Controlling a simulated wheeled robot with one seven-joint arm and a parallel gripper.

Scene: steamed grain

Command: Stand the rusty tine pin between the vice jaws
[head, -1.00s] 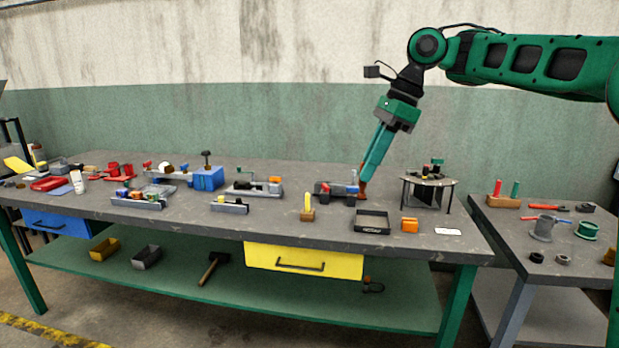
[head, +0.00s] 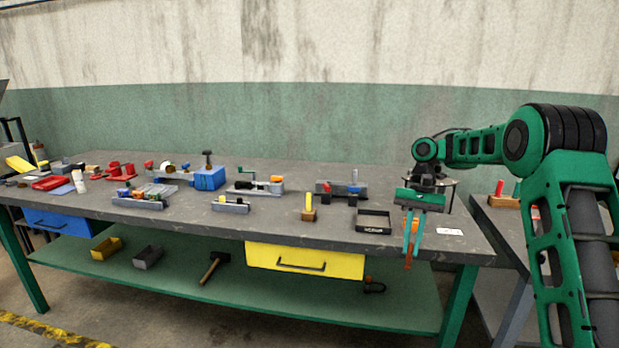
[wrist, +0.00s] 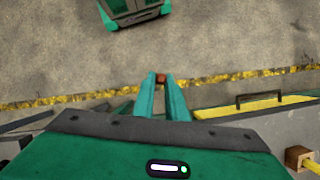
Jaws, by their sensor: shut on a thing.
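My gripper (head: 409,250) is shut on the rusty tine pin (head: 408,264), a thin reddish-brown piece. It hangs point-down at the bench's front edge, in front of an orange block and right of the black tray. In the wrist view, only a small brown bit of the pin (wrist: 161,79) shows between the fingertips (wrist: 162,82). I cannot tell which is the vice.
A black tray (head: 373,222), a wooden block with a yellow peg (head: 309,212) and a white label (head: 449,231) lie near the front edge. A yellow drawer (head: 304,262) is below. A side table (head: 497,225) stands right. Bare bench top lies between the fixtures.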

